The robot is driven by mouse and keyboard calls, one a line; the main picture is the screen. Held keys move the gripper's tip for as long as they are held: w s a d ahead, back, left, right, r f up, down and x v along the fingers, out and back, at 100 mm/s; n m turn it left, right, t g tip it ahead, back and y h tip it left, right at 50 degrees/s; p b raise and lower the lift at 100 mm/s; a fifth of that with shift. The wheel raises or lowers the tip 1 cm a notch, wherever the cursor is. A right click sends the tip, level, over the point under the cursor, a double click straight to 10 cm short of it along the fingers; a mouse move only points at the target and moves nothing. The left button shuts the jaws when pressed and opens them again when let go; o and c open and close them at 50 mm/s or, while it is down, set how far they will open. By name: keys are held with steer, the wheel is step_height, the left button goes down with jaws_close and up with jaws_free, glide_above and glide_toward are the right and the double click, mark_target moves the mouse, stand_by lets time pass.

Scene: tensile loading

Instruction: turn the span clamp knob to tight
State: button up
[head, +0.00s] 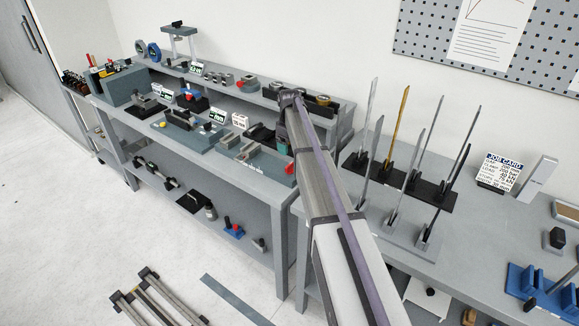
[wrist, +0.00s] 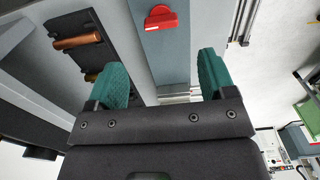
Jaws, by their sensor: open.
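A red knob (wrist: 160,18) with a small pale mark shows at the top of the wrist view, on a grey plate. I take it to be the span clamp knob; the head view shows a red knob (head: 290,169) at the bench's front right edge, beside my arm. My gripper (wrist: 163,80) is open and empty, its two teal fingers spread wide. The knob lies beyond the fingertips, between their lines and apart from them. In the head view my gripper (head: 268,138) is partly hidden by my arm, above the bench fixtures.
A dark plate with copper-coloured rollers (wrist: 78,42) lies left of the fingers in the wrist view. In the head view, grey fixtures (head: 245,152) and small label cards crowd the bench. A rack of upright strips (head: 400,185) stands right of my arm.

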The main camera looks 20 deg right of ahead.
mark_target(289, 164)
step_height(289, 164, down, 10)
steer(key=b, duration=0.9)
steer(key=shift+r, duration=0.15)
steer(key=c, duration=0.9)
